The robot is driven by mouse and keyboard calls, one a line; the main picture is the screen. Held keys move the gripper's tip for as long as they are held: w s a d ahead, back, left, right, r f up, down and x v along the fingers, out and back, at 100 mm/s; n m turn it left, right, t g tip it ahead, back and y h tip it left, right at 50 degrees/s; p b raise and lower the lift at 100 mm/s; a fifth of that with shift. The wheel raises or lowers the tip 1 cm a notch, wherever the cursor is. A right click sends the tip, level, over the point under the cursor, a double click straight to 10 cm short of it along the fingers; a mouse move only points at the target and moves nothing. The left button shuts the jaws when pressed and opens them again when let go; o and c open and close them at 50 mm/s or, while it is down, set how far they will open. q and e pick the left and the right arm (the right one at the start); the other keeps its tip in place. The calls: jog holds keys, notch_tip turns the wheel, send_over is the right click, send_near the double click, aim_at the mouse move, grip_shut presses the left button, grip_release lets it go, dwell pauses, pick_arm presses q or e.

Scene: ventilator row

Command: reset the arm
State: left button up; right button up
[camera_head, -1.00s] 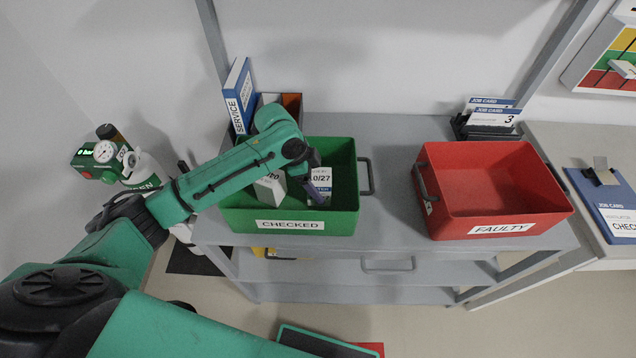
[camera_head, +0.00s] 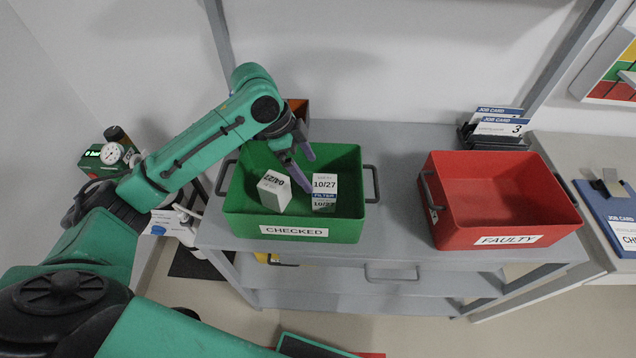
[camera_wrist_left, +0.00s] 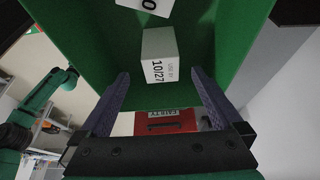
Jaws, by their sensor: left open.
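My left gripper (camera_head: 301,168) is open and empty above the green CHECKED bin (camera_head: 345,225), with its fingers pointing down into it. In the left wrist view its two fingers (camera_wrist_left: 160,92) stand wide apart with nothing gripped. Two white boxes lie in the bin. One box (camera_head: 324,184), marked 10/27, is at the middle right, just right of the fingertips. The 10/27 box (camera_wrist_left: 159,54) also shows beyond the fingers in the wrist view. My right gripper is not in view.
A red FAULTY bin (camera_head: 494,242) stands empty on the right of the grey shelf (camera_head: 400,165). Job cards (camera_head: 498,125) stand behind it. A gauge and bottle (camera_head: 112,153) are at the left. A blue clipboard (camera_head: 612,218) lies on the right table.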

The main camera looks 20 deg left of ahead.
pick_arm(q)
jog(key=shift+v, duration=1.15)
